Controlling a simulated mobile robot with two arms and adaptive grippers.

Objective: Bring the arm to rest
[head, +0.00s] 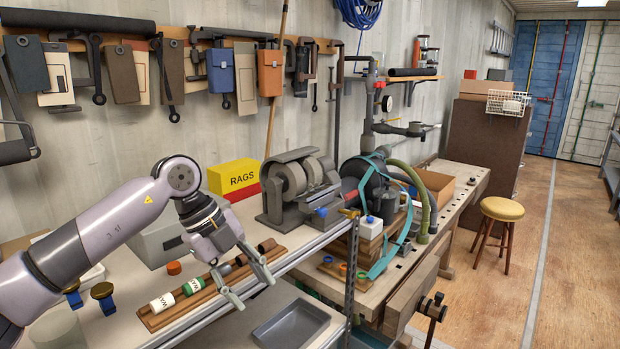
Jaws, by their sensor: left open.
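My left arm (97,230) comes in from the left over the workbench. Its gripper (252,284) is open, pointing down and to the right, with nothing between its fingers. The fingers are over the front edge of a wooden tray (160,319) on the bench. On the tray lie a white bottle (163,302), a green-and-white bottle (193,286) and dark cylinders (267,246). The gripper hides part of the tray. My right gripper is not in view.
A bench grinder (292,187) and a yellow RAGS box (234,178) stand behind the gripper. A grey tray (291,325) sits on a lower level in front. Tools hang on the wall rail.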

